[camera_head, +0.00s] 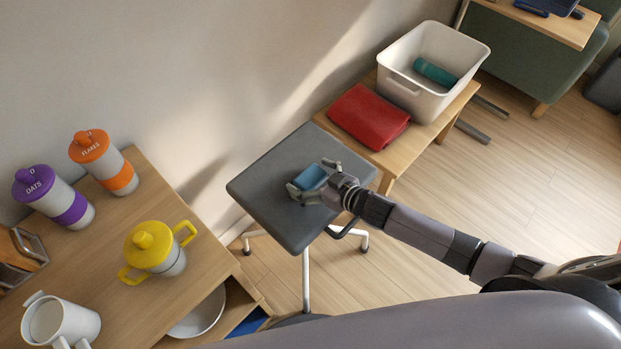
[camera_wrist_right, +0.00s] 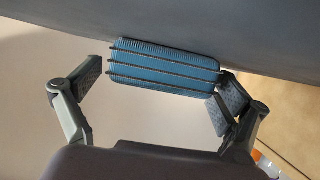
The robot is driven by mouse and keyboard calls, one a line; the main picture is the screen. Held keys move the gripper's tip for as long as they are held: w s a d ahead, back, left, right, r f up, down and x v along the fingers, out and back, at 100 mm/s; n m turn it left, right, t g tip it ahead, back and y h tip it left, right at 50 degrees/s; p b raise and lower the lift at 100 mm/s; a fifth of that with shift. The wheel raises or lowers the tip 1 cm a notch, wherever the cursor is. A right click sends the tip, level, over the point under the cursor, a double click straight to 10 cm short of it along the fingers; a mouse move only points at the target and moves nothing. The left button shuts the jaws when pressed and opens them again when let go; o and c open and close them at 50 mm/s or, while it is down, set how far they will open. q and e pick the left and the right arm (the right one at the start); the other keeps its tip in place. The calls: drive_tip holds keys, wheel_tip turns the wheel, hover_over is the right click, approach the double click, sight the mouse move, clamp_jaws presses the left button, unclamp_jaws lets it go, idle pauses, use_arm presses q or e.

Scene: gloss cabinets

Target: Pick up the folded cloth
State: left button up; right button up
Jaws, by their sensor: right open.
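The folded cloth (camera_head: 309,177) is a small blue bundle on the dark grey seat of a stool (camera_head: 270,185). In the right wrist view the cloth (camera_wrist_right: 165,68) shows ribbed blue layers with dark stripes, lying against the grey surface. My right gripper (camera_head: 312,176) is open at the cloth, one finger on either side of it. In the right wrist view the left finger is close to the cloth's left end, and the right finger overlaps its right end. I cannot tell whether either finger touches it. My left gripper is not in view.
A low wooden bench (camera_head: 398,157) beside the stool carries a red folded item (camera_head: 368,116) and a white bin (camera_head: 420,95) with a teal cylinder (camera_head: 434,72) inside. At left, a wooden cabinet (camera_head: 200,245) holds several cups and jars. The wall stands behind the stool.

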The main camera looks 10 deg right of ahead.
drive_tip(key=shift+c, duration=0.4)
drive_tip(key=c, duration=1.1)
drive_tip(key=shift+o, duration=0.2)
drive_tip(key=shift+r, duration=0.1)
